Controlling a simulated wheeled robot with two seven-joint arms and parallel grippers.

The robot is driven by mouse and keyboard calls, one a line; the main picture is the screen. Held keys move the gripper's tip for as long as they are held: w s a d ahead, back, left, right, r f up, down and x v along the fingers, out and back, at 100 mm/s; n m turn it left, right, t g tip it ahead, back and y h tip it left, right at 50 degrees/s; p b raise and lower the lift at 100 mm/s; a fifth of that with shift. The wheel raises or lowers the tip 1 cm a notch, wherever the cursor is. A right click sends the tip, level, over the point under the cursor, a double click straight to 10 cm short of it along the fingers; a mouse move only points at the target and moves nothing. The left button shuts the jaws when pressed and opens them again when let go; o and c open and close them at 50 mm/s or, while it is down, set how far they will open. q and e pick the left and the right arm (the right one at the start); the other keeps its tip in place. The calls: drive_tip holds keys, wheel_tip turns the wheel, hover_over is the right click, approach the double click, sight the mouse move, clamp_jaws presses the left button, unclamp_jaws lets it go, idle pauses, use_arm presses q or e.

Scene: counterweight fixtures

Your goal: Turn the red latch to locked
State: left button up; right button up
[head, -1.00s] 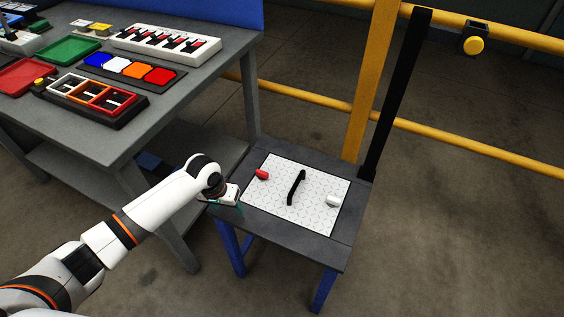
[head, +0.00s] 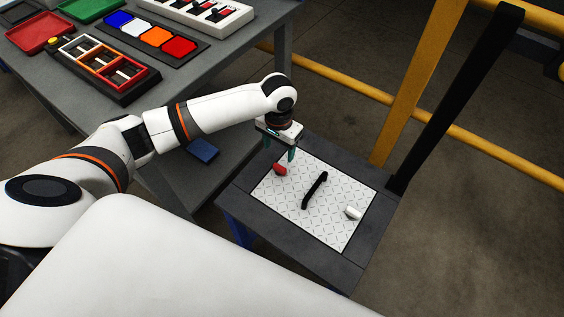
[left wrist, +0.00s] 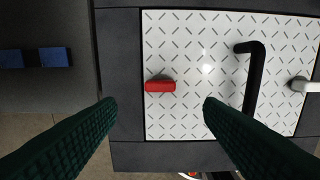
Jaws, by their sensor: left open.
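The red latch (head: 280,169) is a short red handle near the left edge of a white patterned plate (head: 330,224) on a low dark stand. In the left wrist view the red latch (left wrist: 160,86) lies crosswise, beyond and between my two green fingertips. My left gripper (head: 279,147) points down just above the latch in the head view. Its fingers (left wrist: 160,102) are apart with nothing between them, and no contact with the latch shows. My right gripper is not in view.
A black bar handle (head: 315,190) stands in the middle of the plate and a white latch (head: 353,213) at its right. A workbench (head: 190,75) with trays is at the upper left. Black (head: 455,100) and yellow posts (head: 415,85) rise behind the stand.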

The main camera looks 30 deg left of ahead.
sight(280, 167)
use_arm(q)
wheel_tip(280, 167, down, 9)
drive_tip(key=shift+r+b, duration=0.1)
drive_tip(key=shift+b, duration=0.35)
